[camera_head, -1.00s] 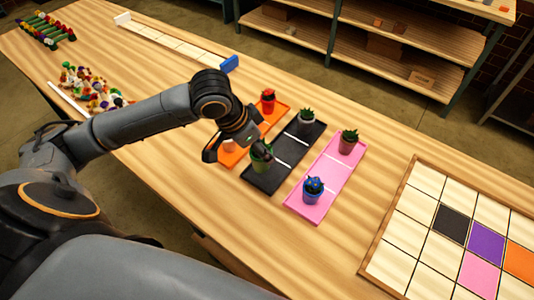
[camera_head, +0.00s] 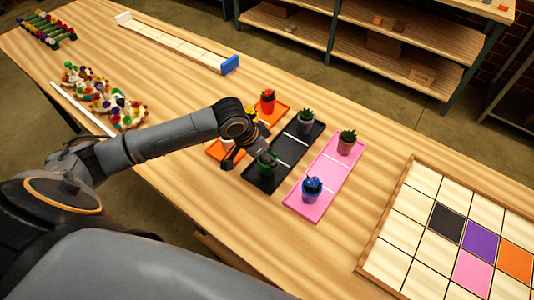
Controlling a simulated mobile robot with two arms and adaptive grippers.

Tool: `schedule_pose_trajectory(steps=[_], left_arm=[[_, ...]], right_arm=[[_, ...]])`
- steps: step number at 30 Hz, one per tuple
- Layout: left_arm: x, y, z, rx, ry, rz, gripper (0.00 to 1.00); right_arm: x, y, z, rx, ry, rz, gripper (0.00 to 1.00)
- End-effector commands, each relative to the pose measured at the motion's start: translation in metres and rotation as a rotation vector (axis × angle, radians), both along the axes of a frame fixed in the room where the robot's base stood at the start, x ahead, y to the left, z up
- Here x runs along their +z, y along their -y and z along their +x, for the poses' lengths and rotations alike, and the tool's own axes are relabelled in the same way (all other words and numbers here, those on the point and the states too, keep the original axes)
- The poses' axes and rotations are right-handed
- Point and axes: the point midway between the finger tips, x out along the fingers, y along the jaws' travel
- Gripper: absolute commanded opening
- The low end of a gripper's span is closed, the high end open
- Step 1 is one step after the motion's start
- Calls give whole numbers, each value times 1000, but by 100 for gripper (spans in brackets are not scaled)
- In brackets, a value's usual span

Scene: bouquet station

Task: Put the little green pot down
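The little green pot (camera_head: 266,168) stands on the near half of the black tray (camera_head: 262,183), with its top partly covered by my gripper. My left gripper (camera_head: 248,160) reaches in from the left, just above and beside the pot. Its fingers look spread, one on the left over the orange tray (camera_head: 217,149) and the other close to the pot. Whether that finger touches the pot is hidden. My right gripper is not in view.
A grey pot (camera_head: 305,127) stands on the far half of the black tray. The pink tray (camera_head: 325,176) holds a blue pot (camera_head: 312,195) and a mauve pot (camera_head: 346,147). A red pot (camera_head: 267,105) stands on the orange tray. Bare table lies in front.

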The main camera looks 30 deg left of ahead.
Motion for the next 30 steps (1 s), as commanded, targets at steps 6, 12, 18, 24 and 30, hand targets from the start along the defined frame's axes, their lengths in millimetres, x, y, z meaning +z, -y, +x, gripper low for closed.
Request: schedule_pose_trajectory(steps=[6,12,18,24,30], left_arm=[[-2,0,0,0,0,0,74],[-2,0,0,0,0,0,74],[3,-1,0,0,1,0,74],[32,-8,-12,0,5,2,74],[72,-18,-27,1,4,2,74]], right_arm=[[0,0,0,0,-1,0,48],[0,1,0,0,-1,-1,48],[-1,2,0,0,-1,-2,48],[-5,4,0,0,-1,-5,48],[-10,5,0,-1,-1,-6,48]])
